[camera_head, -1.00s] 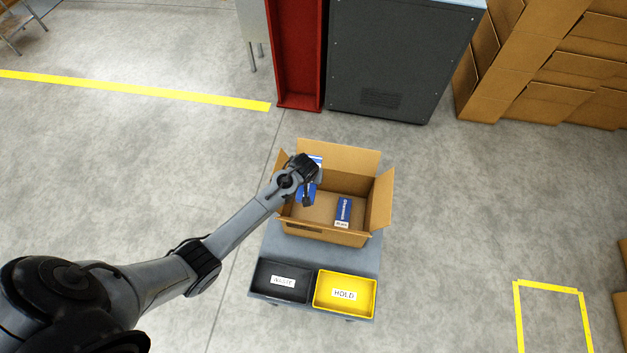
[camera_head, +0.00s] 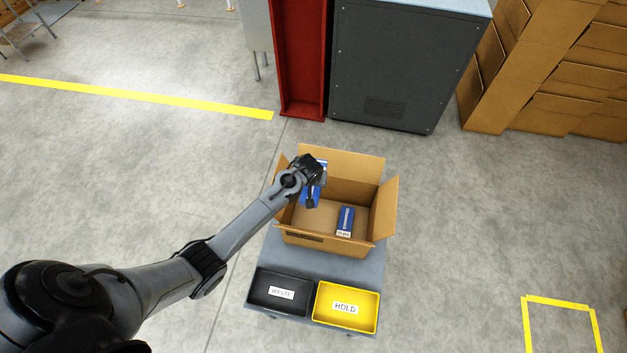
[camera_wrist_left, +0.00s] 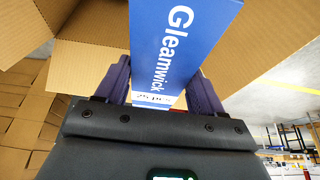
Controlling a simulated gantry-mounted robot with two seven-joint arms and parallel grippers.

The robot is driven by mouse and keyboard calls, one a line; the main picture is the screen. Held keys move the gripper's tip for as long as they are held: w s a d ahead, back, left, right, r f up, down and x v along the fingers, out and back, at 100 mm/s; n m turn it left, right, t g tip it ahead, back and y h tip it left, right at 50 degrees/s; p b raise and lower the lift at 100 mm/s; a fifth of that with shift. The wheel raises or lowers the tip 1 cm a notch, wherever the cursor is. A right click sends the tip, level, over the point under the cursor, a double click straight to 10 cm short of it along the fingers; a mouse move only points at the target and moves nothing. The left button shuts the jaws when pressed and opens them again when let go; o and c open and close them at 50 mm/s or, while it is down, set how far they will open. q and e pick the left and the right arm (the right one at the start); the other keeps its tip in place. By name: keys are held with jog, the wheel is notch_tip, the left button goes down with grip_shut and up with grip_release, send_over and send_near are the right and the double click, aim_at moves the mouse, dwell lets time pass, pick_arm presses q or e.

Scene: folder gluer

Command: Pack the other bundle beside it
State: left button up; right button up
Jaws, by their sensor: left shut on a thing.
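An open cardboard box (camera_head: 318,239) stands on a grey cart, its flaps spread. A blue bundle with a white end label (camera_head: 346,220) lies inside on the right part of the box floor. My left gripper (camera_head: 312,190) is over the left part of the box, shut on another blue bundle (camera_head: 309,196). In the left wrist view this held bundle (camera_wrist_left: 178,40) reads "Gleamwick" and sits between the two fingers (camera_wrist_left: 160,88). The arm partly hides it in the head view. I cannot tell whether it touches the box floor. My right gripper is not in view.
A black WASTE tray (camera_head: 262,294) and a yellow HOLD tray (camera_head: 345,324) sit at the cart's near end. A dark grey machine cabinet (camera_head: 400,70) and a red frame (camera_head: 301,60) stand behind. Stacked cartons (camera_head: 550,80) are at the back right. Open floor lies on both sides.

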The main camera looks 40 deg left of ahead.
pick_arm(q)
notch_tip(320, 180, down, 14)
jog(key=b, duration=1.1)
jog(key=shift+f, duration=0.25)
jog(key=o, duration=1.2)
jog(key=shift+o, duration=0.2)
jog(key=v, duration=1)
jog(key=shift+s+d+r+p, duration=0.15)
jog(key=shift+s+r+p, duration=0.05)
jog(key=shift+r+p, duration=0.15)
